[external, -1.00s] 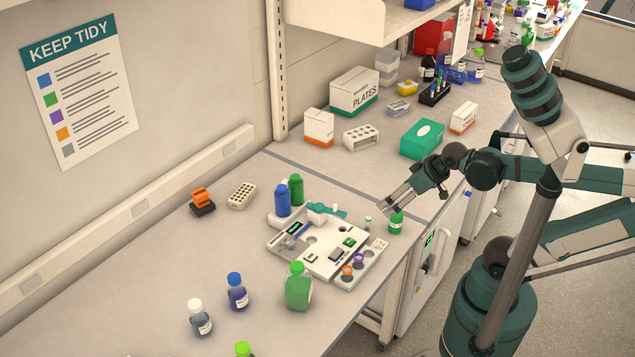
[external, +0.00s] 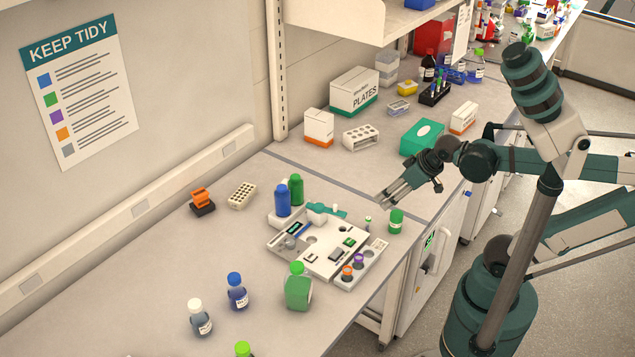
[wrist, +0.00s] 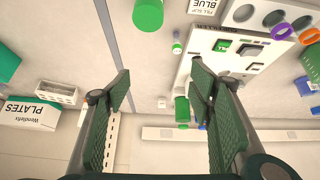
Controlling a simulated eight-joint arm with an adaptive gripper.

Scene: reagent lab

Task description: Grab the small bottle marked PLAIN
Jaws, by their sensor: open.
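I cannot read the word PLAIN on any bottle. A very small bottle with a green cap (external: 368,222) stands beside the white tray (external: 318,258); it also shows in the wrist view (wrist: 177,44). A larger green-capped bottle (external: 396,220) stands to its right near the bench edge; its cap shows at the top of the wrist view (wrist: 148,14). My gripper (external: 382,203) is above the bench, just up from these two bottles in the external view. In the wrist view my gripper (wrist: 161,78) has its fingers wide apart with nothing between them.
Blue-capped (external: 282,197) and green-capped (external: 296,190) bottles stand at the tray's back. A teal box (external: 422,138) and white rack (external: 361,137) lie behind my gripper. The left bench is mostly clear.

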